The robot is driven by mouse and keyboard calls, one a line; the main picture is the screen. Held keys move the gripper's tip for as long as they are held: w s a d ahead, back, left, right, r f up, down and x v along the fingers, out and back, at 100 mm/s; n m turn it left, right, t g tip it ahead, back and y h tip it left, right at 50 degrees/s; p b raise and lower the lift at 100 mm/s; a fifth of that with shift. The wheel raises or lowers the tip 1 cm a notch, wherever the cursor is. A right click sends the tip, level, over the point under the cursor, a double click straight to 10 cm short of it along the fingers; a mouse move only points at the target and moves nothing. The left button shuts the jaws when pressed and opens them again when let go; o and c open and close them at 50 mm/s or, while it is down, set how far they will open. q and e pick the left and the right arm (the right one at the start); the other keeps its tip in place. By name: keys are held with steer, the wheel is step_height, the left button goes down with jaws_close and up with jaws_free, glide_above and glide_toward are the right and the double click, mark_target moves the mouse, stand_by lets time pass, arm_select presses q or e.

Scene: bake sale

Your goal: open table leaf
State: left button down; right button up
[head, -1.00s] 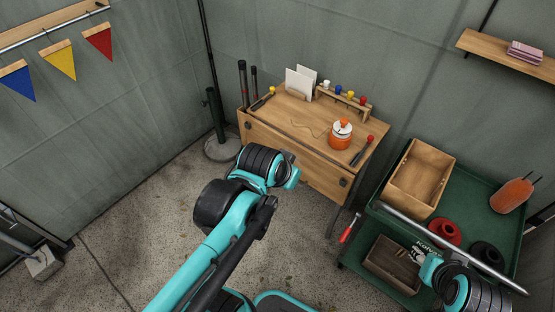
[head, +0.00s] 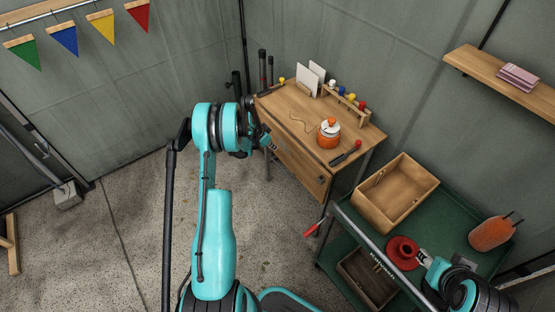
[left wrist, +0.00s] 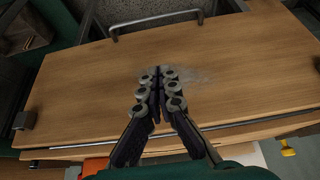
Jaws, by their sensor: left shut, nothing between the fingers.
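The wooden table (head: 305,110) stands against the back wall. Its leaf (head: 303,167) hangs down along the front, with a dark bracket (head: 321,180) near its right end. In the left wrist view the leaf (left wrist: 90,85) fills most of the picture, with a dark bracket (left wrist: 23,121) at its left edge and a metal bar (left wrist: 155,23) beyond its far edge. My left gripper (left wrist: 158,72) is shut and empty in front of the leaf; contact cannot be told. It is partly hidden by its arm in the head view (head: 270,142). My right gripper (head: 424,257) is by the green cart, its fingers unclear.
An orange pot (head: 329,133), a card holder (head: 310,80) and a peg rack (head: 347,98) with coloured pegs stand on the table. The green cart (head: 455,232) at right bears a wooden crate (head: 397,195) and a red ring-shaped object (head: 402,252).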

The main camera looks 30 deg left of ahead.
mark_target(282, 151)
arm_select(q)
steer(key=w+f+b, duration=0.3)
steer(key=w+f, duration=0.1)
steer(key=f, duration=1)
steer(key=shift+b, duration=0.4)
arm_select(e)
step_height(282, 151, down, 4)
steer(key=shift+d+r, duration=0.1)
arm_select(q)
steer(key=shift+r, duration=0.1)
